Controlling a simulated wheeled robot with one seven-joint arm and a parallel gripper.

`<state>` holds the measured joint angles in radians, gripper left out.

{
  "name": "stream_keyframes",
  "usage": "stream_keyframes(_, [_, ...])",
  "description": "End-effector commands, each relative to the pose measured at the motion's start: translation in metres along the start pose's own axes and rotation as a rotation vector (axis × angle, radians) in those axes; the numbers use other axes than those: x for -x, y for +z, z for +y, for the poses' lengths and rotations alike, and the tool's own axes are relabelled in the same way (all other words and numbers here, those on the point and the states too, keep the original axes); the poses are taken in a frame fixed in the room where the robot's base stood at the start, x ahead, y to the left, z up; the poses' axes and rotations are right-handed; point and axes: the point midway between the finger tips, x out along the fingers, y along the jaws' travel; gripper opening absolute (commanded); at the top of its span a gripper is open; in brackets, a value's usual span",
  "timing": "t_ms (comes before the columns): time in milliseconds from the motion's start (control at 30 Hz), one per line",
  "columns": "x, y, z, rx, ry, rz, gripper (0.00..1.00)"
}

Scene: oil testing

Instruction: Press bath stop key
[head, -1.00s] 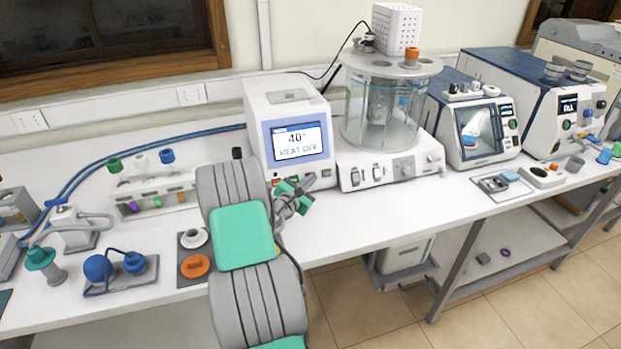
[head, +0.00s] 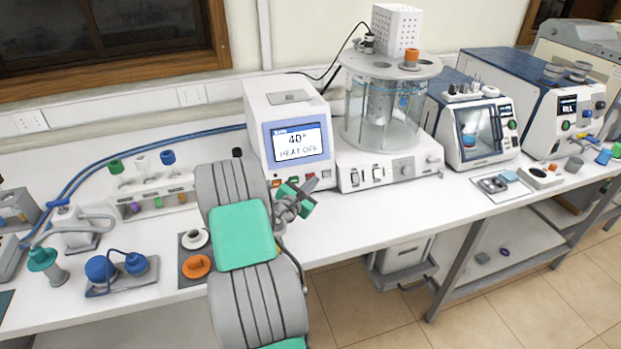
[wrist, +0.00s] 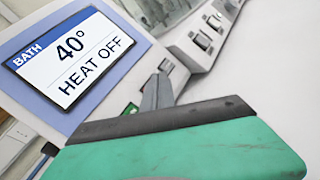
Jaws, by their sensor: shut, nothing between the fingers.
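The bath controller is a white box (head: 258,122) with a blue-framed screen (head: 297,141) reading 40° HEAT OFF. In the wrist view its screen (wrist: 70,55) also reads BATH. Labels are too small to read, so I cannot tell which is the stop key. My gripper (head: 309,184) is shut and empty, close in front of the key row. In the wrist view the fingertips (wrist: 160,82) partly cover the panel; contact is unclear.
A glass bath (head: 385,110) on a white base (head: 390,168) stands right of the controller. A rack with coloured caps (head: 150,200) and an orange ring (head: 196,267) are to the left. The bench front between the base and my arm is clear.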

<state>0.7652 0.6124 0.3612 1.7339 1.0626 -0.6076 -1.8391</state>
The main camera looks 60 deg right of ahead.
Motion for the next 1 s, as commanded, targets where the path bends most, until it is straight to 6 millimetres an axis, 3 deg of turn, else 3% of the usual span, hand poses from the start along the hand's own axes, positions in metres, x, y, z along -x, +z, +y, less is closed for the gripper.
stream_keyframes(433, [0.03, 0.023, -0.021, 0.002, 0.0, 0.001, 0.0])
stream_keyframes(1000, [0.032, 0.023, -0.023, 0.0, 0.0, 0.0, 0.0])
